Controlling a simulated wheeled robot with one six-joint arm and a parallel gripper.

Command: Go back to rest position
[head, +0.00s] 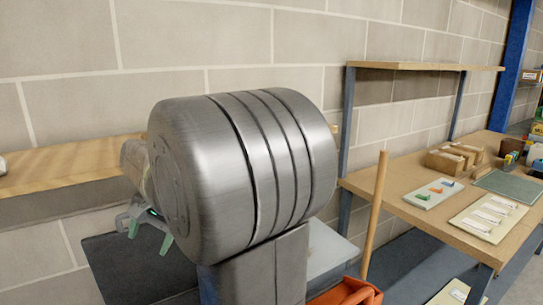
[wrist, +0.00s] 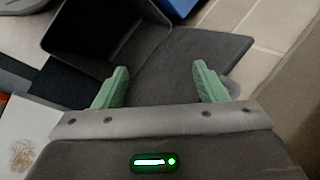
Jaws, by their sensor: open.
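My gripper (wrist: 160,86) shows in the wrist view with its two green fingers spread wide and nothing between them. A dark grey surface lies beyond the fingertips. In the head view my gripper (head: 150,232) is at the left, partly hidden behind the large grey metal housing of my own arm. Its green fingers point downward there, below the edge of the wooden shelf.
A wooden shelf (head: 70,165) runs along the block wall at left. A workbench (head: 408,207) at right carries a cardboard box (head: 447,161), a green mat (head: 508,186) and boards with small parts. A wooden pole (head: 374,215) and an orange object (head: 345,293) stand before it.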

